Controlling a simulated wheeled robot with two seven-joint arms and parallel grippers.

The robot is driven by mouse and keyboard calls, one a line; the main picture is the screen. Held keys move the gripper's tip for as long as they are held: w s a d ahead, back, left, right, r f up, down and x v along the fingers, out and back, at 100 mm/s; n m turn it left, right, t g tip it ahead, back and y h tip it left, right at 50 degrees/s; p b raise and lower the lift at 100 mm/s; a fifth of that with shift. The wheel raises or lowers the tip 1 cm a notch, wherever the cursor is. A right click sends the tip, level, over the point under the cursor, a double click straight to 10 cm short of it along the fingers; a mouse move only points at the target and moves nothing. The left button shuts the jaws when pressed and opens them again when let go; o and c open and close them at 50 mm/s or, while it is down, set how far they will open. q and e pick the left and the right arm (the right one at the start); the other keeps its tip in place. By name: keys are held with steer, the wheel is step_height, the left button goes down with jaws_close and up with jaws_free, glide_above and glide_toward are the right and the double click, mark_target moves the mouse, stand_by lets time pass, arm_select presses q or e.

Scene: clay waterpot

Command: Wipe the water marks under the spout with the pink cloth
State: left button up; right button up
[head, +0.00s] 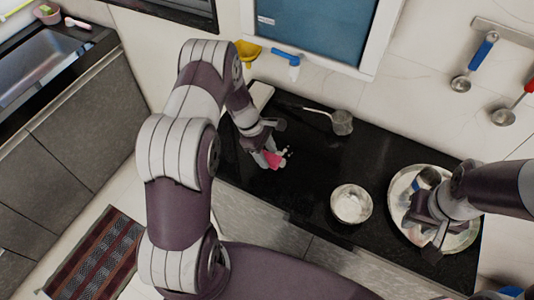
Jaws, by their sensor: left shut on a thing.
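The pink cloth (273,160) is at the black counter's left part, in my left gripper (267,150), which is shut on it. The cloth is partly hidden by the gripper. Small white marks (284,154) show on the counter just right of the cloth. A spout with a blue top and white body (289,59) sticks out above the counter's back edge, behind the cloth. My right gripper (432,222) is over the round metal tray (398,187) at the right; its jaws are too unclear to tell open from shut.
A metal bowl with white contents (351,204) stands between the grippers. A blue-and-metal item (427,178) is at the tray. A yellow funnel-like thing (247,52) is left of the spout.

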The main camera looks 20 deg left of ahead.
arm_select(q)
step_height(320, 180, up, 2)
steer(key=shift+p, duration=0.55)
steer(key=shift+r, duration=0.2)
